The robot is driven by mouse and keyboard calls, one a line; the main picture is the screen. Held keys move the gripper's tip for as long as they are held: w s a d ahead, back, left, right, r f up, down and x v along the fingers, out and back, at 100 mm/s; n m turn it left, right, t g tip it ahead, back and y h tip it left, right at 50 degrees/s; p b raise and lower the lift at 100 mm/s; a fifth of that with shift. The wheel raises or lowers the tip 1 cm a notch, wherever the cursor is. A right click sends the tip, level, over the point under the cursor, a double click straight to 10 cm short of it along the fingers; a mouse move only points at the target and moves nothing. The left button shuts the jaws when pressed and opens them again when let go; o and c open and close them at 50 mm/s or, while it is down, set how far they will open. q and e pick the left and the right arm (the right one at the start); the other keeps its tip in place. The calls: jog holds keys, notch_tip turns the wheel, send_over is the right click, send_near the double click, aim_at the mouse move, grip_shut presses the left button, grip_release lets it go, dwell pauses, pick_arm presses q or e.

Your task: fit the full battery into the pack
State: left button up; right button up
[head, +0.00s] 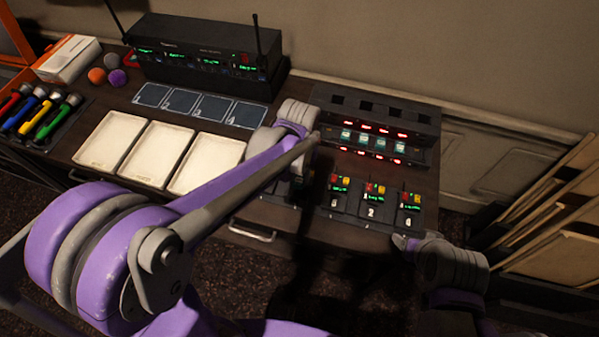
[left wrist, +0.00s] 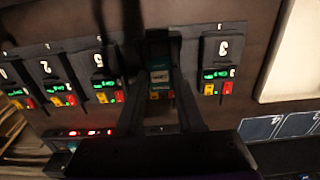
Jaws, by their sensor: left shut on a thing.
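In the left wrist view my left gripper (left wrist: 160,45) is shut on a dark battery with a teal and white label (left wrist: 160,75). The battery stands between the two dark fingers, above or in a dark pack; I cannot tell how deep it sits. Yellow and red lights (left wrist: 161,95) of that pack show just below the label. In the head view my left gripper (head: 287,188) is mostly hidden behind my own arm. Other packs stand in the row, marked 5 (left wrist: 103,75), 2 (left wrist: 54,80) and 3 (left wrist: 219,65).
A dark charger (head: 372,138) with teal-labelled batteries and red lights stands behind the packs. White trays (head: 158,150) and numbered dark mats (head: 197,104) lie left of my arm. A receiver with antennas (head: 205,50) stands at the back. Part of my right arm shows at lower right.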

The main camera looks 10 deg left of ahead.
pick_arm(q)
jog(key=b, duration=0.2)
send_over(299, 194)
jog(key=shift+s+f, duration=0.1)
jog(key=shift+f, duration=2.3)
jog(key=shift+f+b, duration=0.55)
jog(key=shift+b, duration=0.05)
pick_arm(e)
jog(key=f, duration=0.1)
jog(key=s+f, duration=0.1)
jog(key=f, duration=0.2)
jog(key=shift+s+f, duration=0.3)
jog(key=shift+s, duration=0.05)
jog(key=shift+f, duration=0.15)
pick_arm(q)
jog(key=shift+f+b, duration=0.5)
pick_arm(e)
jog(key=shift+s+f, duration=0.15)
jog(key=shift+f, duration=0.35)
pick_arm(q)
jog(key=o, duration=1.5)
jog(key=shift+c, duration=0.2)
